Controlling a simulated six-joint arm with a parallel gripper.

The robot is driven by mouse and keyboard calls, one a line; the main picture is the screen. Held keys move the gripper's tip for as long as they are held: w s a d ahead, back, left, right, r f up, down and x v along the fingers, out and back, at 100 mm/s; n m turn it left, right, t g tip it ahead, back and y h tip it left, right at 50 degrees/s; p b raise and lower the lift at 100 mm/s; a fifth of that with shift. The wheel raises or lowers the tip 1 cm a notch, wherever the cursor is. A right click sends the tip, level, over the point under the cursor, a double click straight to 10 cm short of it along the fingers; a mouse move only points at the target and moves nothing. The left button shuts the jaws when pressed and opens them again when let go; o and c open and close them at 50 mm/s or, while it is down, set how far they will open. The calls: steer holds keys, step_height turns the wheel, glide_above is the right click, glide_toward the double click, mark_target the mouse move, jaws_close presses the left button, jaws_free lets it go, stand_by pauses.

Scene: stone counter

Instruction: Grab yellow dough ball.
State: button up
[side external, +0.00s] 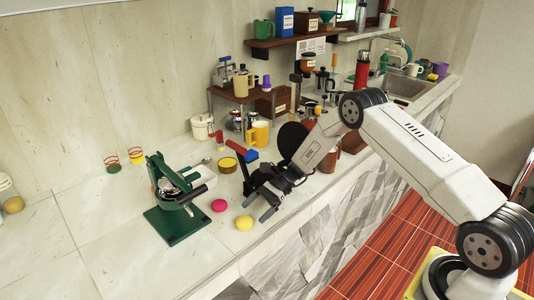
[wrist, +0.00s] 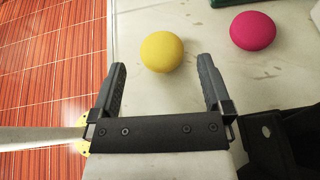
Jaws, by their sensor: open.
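The yellow dough ball (side external: 244,223) sits on the stone counter near its front edge. In the wrist view the yellow ball (wrist: 162,52) lies just beyond and between the two fingertips, apart from both. My gripper (side external: 264,206) is open and empty, above the counter to the right of the ball. In the wrist view its two dark fingers (wrist: 162,72) are spread wide. A pink dough ball (side external: 219,205) rests behind and to the left of the yellow one; it also shows in the wrist view (wrist: 253,31), upper right.
A green press (side external: 178,222) stands left of the balls. A yellow round tin (side external: 227,165) and a red-handled tool (side external: 236,148) lie behind. The counter's front edge drops to a red tiled floor (side external: 372,249).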

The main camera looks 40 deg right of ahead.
mark_target(245, 225)
steer(key=shift+x, duration=2.4)
steer(key=shift+r, duration=0.15)
steer(key=c, duration=1.2)
steer(key=shift+r, duration=0.15)
